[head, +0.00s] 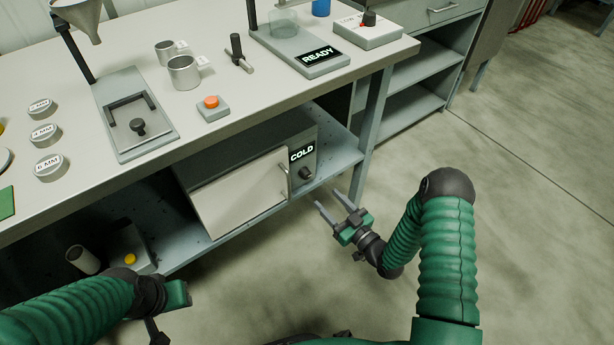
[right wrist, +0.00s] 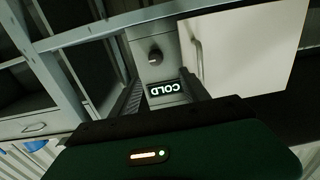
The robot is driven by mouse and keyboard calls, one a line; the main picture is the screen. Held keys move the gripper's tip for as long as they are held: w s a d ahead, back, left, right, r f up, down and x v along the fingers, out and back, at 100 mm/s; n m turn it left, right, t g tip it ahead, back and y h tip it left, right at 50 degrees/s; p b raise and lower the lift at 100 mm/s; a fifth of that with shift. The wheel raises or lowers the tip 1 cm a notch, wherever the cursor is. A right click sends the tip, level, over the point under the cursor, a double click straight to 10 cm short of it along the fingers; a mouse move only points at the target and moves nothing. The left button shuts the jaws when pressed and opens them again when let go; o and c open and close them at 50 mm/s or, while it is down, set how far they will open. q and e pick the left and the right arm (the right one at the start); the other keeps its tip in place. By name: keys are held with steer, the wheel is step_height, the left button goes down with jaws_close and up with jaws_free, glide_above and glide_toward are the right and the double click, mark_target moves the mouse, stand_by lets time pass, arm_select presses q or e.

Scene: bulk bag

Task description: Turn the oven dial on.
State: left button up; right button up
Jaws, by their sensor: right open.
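The oven (head: 240,190) sits on the shelf under the bench, with a pale door and a vertical handle. Its control panel, right of the door, carries a black sign reading COLD (head: 302,153) and a dark dial (head: 306,173) below it. My right gripper (head: 328,198) is open and empty, just in front of and below the dial, apart from it. In the right wrist view, the dial (right wrist: 155,57) and the upside-down COLD sign (right wrist: 164,88) show between the open fingers. My left gripper (head: 172,294) is at the lower left; its fingers are not clear.
The bench leg (head: 372,130) stands right of the oven. The bench top (head: 250,95) holds several devices. The floor at right is clear.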

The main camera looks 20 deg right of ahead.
mark_target(308, 176)
steer(key=w, duration=0.2)
steer(key=w+b, duration=0.1)
steer(key=w, duration=0.1)
steer(key=w+a+f+b, duration=0.1)
steer(key=w, duration=0.1)
steer(key=shift+w, duration=0.35)
steer(key=b+x, duration=0.1)
steer(key=x, duration=0.3)
steer(key=shift+w+a+r, duration=0.1)
steer(key=shift+a+r, duration=0.1)
steer(key=shift+a, duration=0.05)
steer(key=shift+w+a+r, duration=0.15)
steer(key=shift+w+a, duration=0.05)
arm_select(q)
steer(key=f, duration=0.4)
steer(key=shift+d, duration=0.35)
steer(key=shift+d, duration=0.1)
arm_select(e)
steer(key=shift+d, duration=0.15)
steer(key=shift+c, duration=0.2)
steer(key=shift+c, duration=1.1)
jaws_close()
